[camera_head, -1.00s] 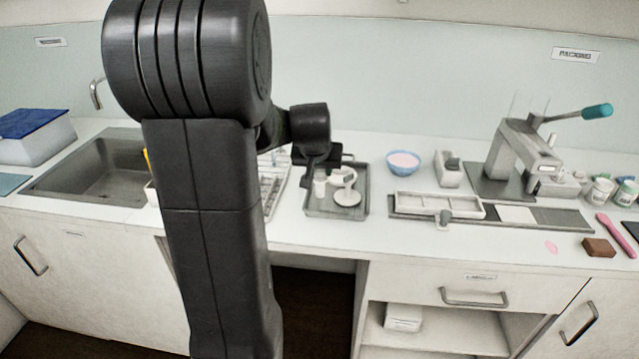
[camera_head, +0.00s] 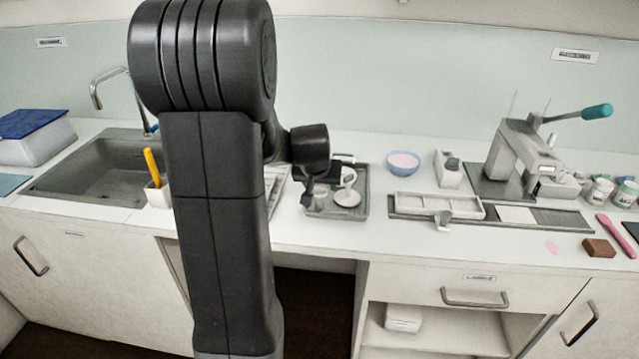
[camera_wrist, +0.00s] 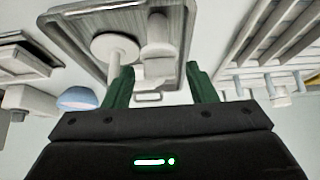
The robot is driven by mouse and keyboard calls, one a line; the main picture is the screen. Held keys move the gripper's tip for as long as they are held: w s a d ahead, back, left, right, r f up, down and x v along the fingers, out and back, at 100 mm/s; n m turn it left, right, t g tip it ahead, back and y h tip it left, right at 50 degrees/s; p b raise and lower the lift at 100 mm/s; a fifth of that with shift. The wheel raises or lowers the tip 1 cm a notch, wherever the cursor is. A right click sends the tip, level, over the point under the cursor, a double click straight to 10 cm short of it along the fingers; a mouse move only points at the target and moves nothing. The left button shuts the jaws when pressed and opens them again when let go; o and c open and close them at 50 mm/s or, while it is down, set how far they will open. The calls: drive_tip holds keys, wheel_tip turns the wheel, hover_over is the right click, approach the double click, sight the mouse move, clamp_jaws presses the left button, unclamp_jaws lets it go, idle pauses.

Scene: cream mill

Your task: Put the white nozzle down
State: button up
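A grey metal tray (camera_head: 352,213) (camera_wrist: 182,14) stands on the counter. In the wrist view, a pale, roughly cylindrical piece (camera_wrist: 156,38), which looks like the white nozzle, is in the tray ahead of my gripper (camera_wrist: 160,84). The green fingers are spread, with a clear gap between them and nothing gripped. A white disc with a stem (camera_wrist: 112,46) is left of the pale piece; it also shows in the head view (camera_head: 347,197). In the head view my gripper (camera_head: 318,188) is low at the tray's left side and partly hides the pale piece.
A slatted rack (camera_wrist: 275,40) lies beside the tray. A blue bowl (camera_head: 403,163) with pink contents, a pale mould (camera_head: 437,205) and a lever press (camera_head: 515,155) stand to the right. A holder with a yellow-handled tool (camera_head: 152,167) is by the sink (camera_head: 95,172).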

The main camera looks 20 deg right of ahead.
drive_tip(key=shift+r, duration=0.15)
drive_tip(key=shift+s+r, duration=0.1)
drive_tip(key=shift+r, duration=0.15)
drive_tip(key=v, duration=1.1)
drive_tip(key=shift+s+a, duration=0.15)
drive_tip(key=shift+r, duration=0.1)
idle(0.8)
